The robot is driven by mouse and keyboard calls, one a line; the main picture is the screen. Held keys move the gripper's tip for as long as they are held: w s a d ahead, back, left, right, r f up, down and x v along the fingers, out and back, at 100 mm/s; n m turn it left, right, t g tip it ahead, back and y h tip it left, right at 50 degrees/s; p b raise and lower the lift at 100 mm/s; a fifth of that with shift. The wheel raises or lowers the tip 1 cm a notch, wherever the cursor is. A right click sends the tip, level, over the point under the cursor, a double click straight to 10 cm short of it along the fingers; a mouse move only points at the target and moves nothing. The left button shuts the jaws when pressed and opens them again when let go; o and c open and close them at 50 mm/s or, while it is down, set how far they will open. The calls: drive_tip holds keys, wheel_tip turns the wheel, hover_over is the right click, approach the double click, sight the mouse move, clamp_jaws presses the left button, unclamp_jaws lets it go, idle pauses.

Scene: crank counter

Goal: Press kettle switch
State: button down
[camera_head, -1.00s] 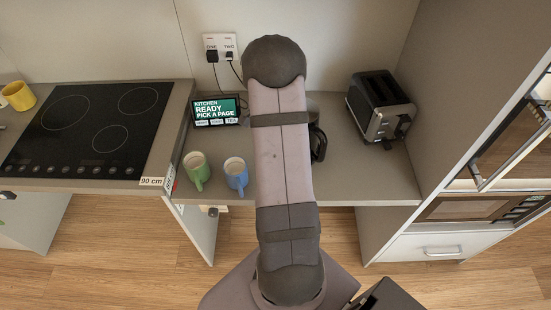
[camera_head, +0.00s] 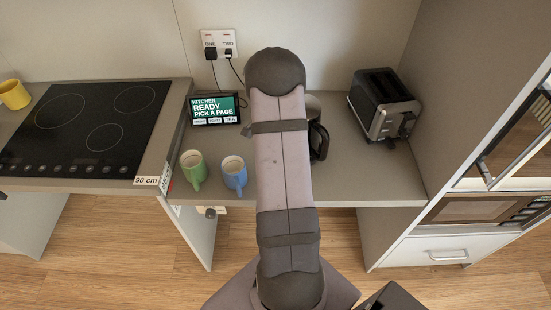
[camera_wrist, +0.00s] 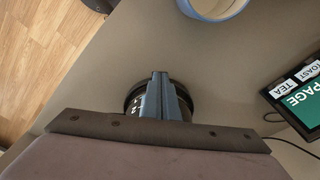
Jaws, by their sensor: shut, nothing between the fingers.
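The kettle (camera_head: 319,141) stands on the counter behind my arm in the head view. Its dark handle and part of its body show at the arm's right side; the rest is hidden. In the wrist view a dark round thing with small pale marks, which looks like the kettle (camera_wrist: 134,104), lies behind my fingers. My gripper (camera_wrist: 160,76) is shut and empty, its two blue-grey fingers together in front of it. I cannot tell whether they touch it. The switch cannot be made out. In the head view my gripper is hidden by my arm.
A green mug (camera_head: 193,169) and a blue mug (camera_head: 234,174) stand left of my arm, near the counter's front edge. A display (camera_head: 214,109) stands behind them. A toaster (camera_head: 383,105) is to the right by the tall cabinet. A black hob (camera_head: 85,130) is at left.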

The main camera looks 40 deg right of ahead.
drive_tip(key=shift+f+b, duration=0.7)
drive_tip(key=shift+f, duration=0.25)
drive_tip(key=shift+a+r, duration=0.1)
drive_tip(key=shift+r, duration=0.1)
drive_tip(key=shift+w+a+r+p, duration=0.1)
drive_tip(key=shift+a+r+p, duration=0.15)
drive_tip(key=shift+a, duration=0.5)
drive_tip(key=shift+w+a+r+p, duration=0.15)
drive_tip(key=shift+a+r, duration=0.1)
drive_tip(key=shift+a, duration=0.45)
drive_tip(key=shift+s, duration=0.1)
wheel_tip(320, 180, up, 7)
drive_tip(key=b, duration=0.2)
drive_tip(key=shift+a, duration=0.35)
drive_tip(key=shift+r, duration=0.1)
